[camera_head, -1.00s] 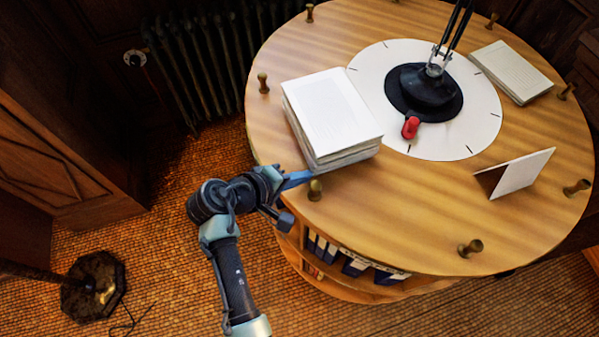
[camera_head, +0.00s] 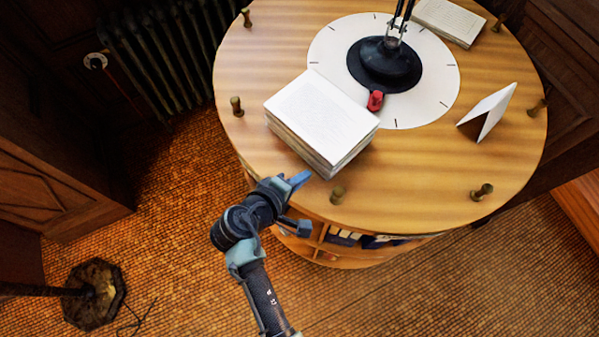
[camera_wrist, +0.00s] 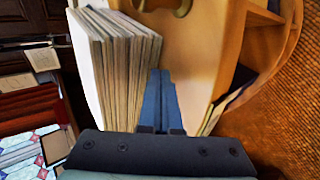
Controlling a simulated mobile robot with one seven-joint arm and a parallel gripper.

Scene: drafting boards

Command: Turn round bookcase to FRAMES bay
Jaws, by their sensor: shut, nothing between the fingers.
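The round wooden bookcase (camera_head: 425,195) fills the upper right of the head view, with several turned pegs around its top edge. My gripper (camera_head: 300,181) is shut and empty at the near left rim, its blue fingers beside a thick paper stack (camera_head: 322,112). In the wrist view the fingers (camera_wrist: 160,82) point along the stack's page edges (camera_wrist: 122,70). A white dial (camera_head: 430,95) with a red pointer (camera_head: 375,100) surrounds the lamp base. No bay label is readable.
A folded white card (camera_head: 488,110) and a flat paper pad (camera_head: 450,20) also rest on top. Blue binders (camera_head: 345,238) show in a lower bay. A radiator (camera_head: 165,55) stands behind left, a dark stand base (camera_head: 95,292) at lower left.

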